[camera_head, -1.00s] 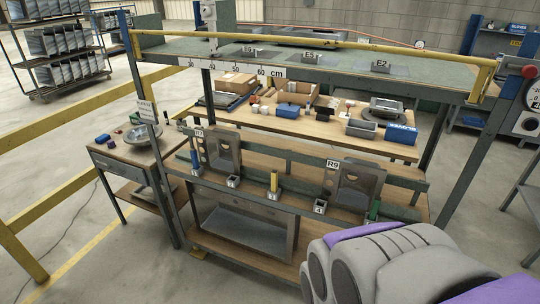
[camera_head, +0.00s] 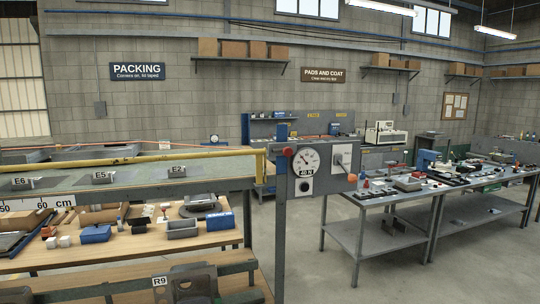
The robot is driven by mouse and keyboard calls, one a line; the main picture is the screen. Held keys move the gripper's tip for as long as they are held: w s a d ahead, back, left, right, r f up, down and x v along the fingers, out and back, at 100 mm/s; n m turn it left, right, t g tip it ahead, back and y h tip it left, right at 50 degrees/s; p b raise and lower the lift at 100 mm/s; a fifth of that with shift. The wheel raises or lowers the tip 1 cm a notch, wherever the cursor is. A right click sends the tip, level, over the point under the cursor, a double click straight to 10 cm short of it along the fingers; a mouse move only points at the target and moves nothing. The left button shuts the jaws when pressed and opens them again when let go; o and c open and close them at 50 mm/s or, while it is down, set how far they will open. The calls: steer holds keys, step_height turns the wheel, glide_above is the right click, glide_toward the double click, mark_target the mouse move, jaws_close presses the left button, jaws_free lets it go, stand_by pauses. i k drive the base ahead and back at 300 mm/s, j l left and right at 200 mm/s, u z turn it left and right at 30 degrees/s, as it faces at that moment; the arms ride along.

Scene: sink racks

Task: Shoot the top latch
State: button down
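I cannot tell which part, if any, is the top latch. At the shelf's right end a post carries a round dial (camera_head: 306,160) marked 40 N and a grey box (camera_head: 343,156) with a small lever or knob. A red knob (camera_head: 288,151) sits left of the dial.
A lower rail bears label R9 (camera_head: 160,281). Cluttered grey benches (camera_head: 395,196) stand at the right. Open floor (camera_head: 310,275) lies between rack and benches.

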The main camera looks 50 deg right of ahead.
mark_target(288, 151)
steer(key=z, duration=1.55)
